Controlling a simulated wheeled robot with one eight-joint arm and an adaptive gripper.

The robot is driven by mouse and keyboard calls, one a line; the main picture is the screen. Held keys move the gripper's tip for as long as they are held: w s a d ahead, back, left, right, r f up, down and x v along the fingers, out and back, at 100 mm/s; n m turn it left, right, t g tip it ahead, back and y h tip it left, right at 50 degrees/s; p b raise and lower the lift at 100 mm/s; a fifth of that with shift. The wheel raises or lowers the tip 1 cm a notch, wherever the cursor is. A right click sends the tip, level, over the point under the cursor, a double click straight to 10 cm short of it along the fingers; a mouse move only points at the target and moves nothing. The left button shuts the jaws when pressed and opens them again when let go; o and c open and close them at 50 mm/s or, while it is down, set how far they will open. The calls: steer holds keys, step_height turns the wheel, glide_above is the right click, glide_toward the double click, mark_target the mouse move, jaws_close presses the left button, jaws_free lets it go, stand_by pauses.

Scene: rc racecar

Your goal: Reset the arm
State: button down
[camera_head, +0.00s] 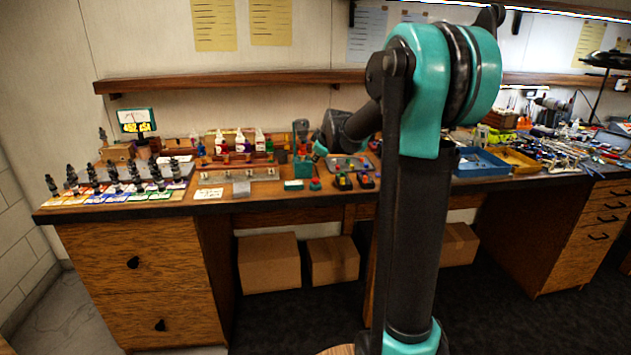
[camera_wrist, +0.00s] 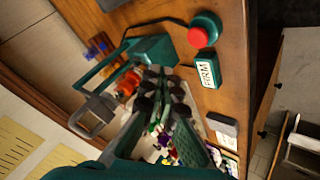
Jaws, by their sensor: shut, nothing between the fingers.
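My arm (camera_head: 420,120) rises in the foreground of the head view, and its forearm reaches left and down over the workbench (camera_head: 360,208). In the wrist view my gripper (camera_wrist: 160,80) is shut and empty, its teal fingers meeting near the picture's middle. A teal device (camera_wrist: 152,48) lies beyond the fingertips in the wrist view. A red push button (camera_wrist: 198,37) on a teal base and a teal block with a white label (camera_wrist: 207,70) are to its right.
In the head view, several small dark figures on cards stand at the bench's left (camera_head: 115,178). A blue tray (camera_head: 482,163) and a yellow tray (camera_head: 515,160) lie to the right. A wooden shelf (camera_head: 230,80) runs along the wall. Cardboard boxes (camera_head: 268,263) sit beneath.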

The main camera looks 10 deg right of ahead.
steer(key=s+d+f+m+g, duration=0.1)
steer(key=s+f+m, duration=0.2)
steer(key=s, duration=1)
steer(key=s+d+f+m+g+h, duration=0.1)
steer(key=s+f+m, duration=0.3)
steer(key=s+f, duration=0.6)
steer(key=s+d+f+m+g+h, duration=0.1)
steer(key=s+f+m, duration=0.3)
steer(key=s, duration=1.4)
step_height(320, 180, down, 3)
steer(key=shift+d+r+g, duration=0.1)
steer(key=shift+d+g, duration=0.4)
steer(key=shift+g, duration=0.4)
steer(key=shift+w, duration=0.1)
